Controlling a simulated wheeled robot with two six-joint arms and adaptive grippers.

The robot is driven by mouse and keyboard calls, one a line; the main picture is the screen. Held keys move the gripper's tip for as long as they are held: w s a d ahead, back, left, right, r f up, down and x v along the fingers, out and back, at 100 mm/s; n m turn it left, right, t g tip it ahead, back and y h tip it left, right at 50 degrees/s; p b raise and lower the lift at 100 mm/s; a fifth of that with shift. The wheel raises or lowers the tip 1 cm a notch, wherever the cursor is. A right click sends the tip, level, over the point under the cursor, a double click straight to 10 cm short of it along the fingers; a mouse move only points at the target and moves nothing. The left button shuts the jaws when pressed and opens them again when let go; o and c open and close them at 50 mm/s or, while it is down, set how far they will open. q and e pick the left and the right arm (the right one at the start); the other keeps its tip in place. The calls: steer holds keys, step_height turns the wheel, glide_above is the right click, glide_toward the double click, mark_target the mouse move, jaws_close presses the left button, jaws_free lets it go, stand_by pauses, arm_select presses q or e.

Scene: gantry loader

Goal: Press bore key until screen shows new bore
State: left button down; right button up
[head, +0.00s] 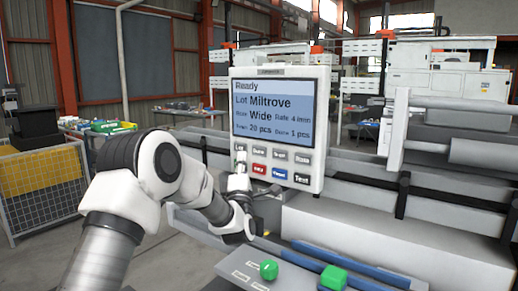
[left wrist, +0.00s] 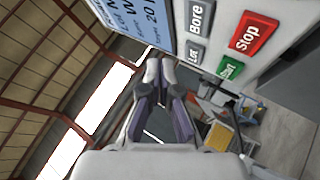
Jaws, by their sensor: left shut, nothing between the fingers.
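The control panel (head: 322,130) stands upright in the middle of the head view. Its lit screen (head: 285,100) reads Ready, Lot Miltrove, Bore Wide, 20 pcs and 1 pcs. The bore key (head: 259,152) is a grey key in the upper row, just right of the Lot key (head: 239,147). The left wrist view shows the bore key (left wrist: 200,16) and Lot key (left wrist: 196,53) clearly. My left gripper (head: 239,164) is shut and empty, its tips below the Lot key and left of the bore key. Contact with the panel cannot be told. My right gripper is not in view.
A red Stop key (head: 259,168), a blue key (head: 280,173) and a dark Test key (head: 301,179) form the lower row. A green key (left wrist: 230,68) sits beside Stop. A yellow bin (head: 42,170) stands left.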

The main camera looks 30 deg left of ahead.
mark_target(259, 151)
arm_select(q)
steer(key=shift+w+d+b, duration=0.15)
steer(key=shift+w+b, duration=0.2)
steer(key=shift+w, duration=1.9)
steer(key=shift+s, duration=0.1)
steer(key=shift+w+b, duration=0.4)
steer(key=shift+b, duration=0.15)
steer(key=shift+w, duration=0.1)
